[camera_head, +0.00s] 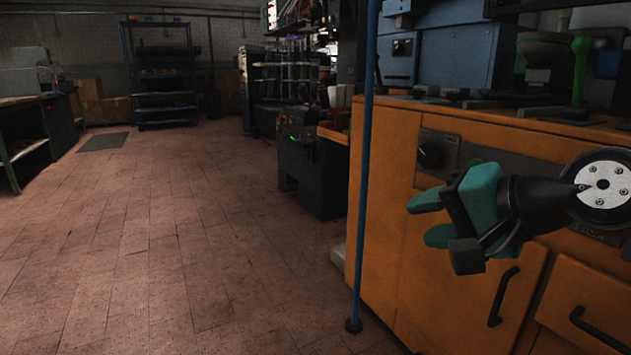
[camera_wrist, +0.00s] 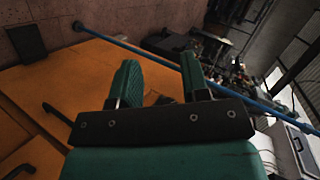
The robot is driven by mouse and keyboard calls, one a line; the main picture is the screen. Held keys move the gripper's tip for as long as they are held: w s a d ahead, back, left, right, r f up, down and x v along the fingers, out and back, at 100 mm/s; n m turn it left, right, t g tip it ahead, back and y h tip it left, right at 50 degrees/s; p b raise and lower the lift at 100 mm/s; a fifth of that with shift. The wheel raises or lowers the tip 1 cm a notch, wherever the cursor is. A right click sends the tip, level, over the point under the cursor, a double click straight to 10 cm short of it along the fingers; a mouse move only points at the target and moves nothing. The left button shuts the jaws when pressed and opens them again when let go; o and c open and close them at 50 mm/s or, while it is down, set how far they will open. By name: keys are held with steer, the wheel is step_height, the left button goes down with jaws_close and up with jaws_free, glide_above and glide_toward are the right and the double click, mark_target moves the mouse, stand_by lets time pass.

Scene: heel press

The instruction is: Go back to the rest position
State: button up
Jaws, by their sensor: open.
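My gripper (camera_head: 428,218) shows at the right of the head view, in front of the orange cabinet (camera_head: 395,250). Its teal fingers point left and stand apart with nothing between them. In the wrist view my gripper (camera_wrist: 160,82) also shows two separate teal fingers with an empty gap. The cabinet's orange face (camera_wrist: 45,85) fills the left of that view. No object is held.
A thin blue pole (camera_head: 362,180) stands upright left of my gripper and crosses the wrist view (camera_wrist: 150,58). Blue and green machine parts (camera_head: 450,45) sit on the cabinet. Dark machines (camera_head: 310,165) stand farther back. The tiled floor (camera_head: 180,240) at left is clear.

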steer(key=s+f+n+g+h+p, duration=0.35)
steer(key=s+n+g, duration=0.65)
steer(key=s+n, duration=0.55)
step_height(320, 180, up, 37)
steer(key=m+p, duration=0.2)
steer(key=p, duration=3.4)
steer(key=shift+s+a+t+p, duration=0.2)
steer(key=shift+s+t+p, duration=0.1)
steer(key=shift+s+p, duration=0.1)
steer(key=shift+h, duration=0.25)
